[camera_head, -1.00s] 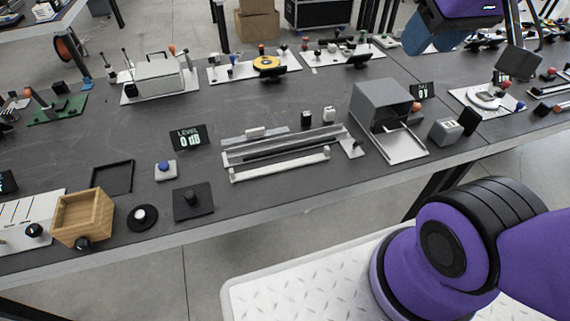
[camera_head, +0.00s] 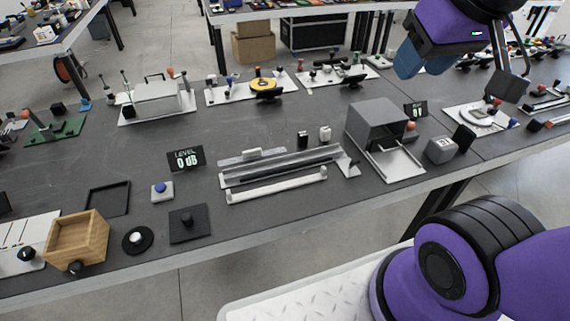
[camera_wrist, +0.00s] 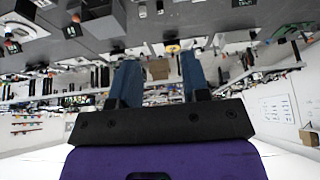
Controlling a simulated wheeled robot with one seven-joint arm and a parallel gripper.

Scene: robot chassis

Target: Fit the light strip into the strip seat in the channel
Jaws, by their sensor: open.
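A long pale strip with raised ends (camera_head: 277,187), which looks like the light strip, lies on the dark table in front of the grey channel (camera_head: 282,165). The channel is long and straight, with a dark slot along it. The strip lies roughly parallel to the channel, apart from its slot. My gripper (camera_head: 424,66) is raised high at the upper right, far from both. Its blue fingers stand apart and empty in the wrist view (camera_wrist: 158,78). I cannot make out the strip or channel clearly in the wrist view.
A grey open box (camera_head: 377,126) with a front plate stands right of the channel. A level display (camera_head: 185,158) reading 0 dB stands to its left. A wooden box (camera_head: 77,242), blue button (camera_head: 162,190) and black plate (camera_head: 190,225) are front left. The table behind the channel is partly clear.

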